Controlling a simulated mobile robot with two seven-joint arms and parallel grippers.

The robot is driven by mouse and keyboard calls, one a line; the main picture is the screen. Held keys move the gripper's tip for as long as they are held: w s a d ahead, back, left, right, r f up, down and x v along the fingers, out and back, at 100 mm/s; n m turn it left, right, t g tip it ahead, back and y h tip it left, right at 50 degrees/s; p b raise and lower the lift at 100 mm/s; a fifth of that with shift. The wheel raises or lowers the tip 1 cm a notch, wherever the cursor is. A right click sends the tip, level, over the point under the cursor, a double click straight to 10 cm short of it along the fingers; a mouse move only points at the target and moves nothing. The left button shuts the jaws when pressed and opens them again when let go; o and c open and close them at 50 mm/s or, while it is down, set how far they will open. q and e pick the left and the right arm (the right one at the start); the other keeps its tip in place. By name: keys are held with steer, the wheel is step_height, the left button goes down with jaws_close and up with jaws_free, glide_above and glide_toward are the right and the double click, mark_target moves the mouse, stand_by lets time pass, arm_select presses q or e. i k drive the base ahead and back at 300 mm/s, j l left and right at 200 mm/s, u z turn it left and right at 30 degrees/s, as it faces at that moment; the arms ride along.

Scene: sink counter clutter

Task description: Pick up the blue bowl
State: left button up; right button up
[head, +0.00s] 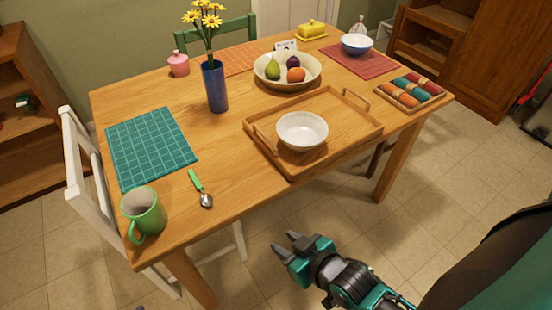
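The blue bowl (357,45) is small, blue outside and pale inside. It stands upright at the far right of the table, on a red placemat (372,65). My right gripper (282,240) is low in front of the table's near edge, far from the bowl. Its two fingers are apart with nothing between them. Only a tiny dark sliver at the bottom left edge may be the tip of my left gripper; its state cannot be seen.
A wooden tray (345,112) with a white bowl (302,130) lies between my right gripper and the blue bowl. A fruit bowl (270,80), a blue vase (215,88) and a spice box (432,88) stand nearby. A green mug (148,208) is at the near left corner.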

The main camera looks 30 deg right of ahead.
mark_target(356, 45)
steer(key=k+l+z, duration=0.1)
steer(key=z, duration=1.25)
steer(key=k+l, duration=0.05)
steer(key=l, duration=0.05)
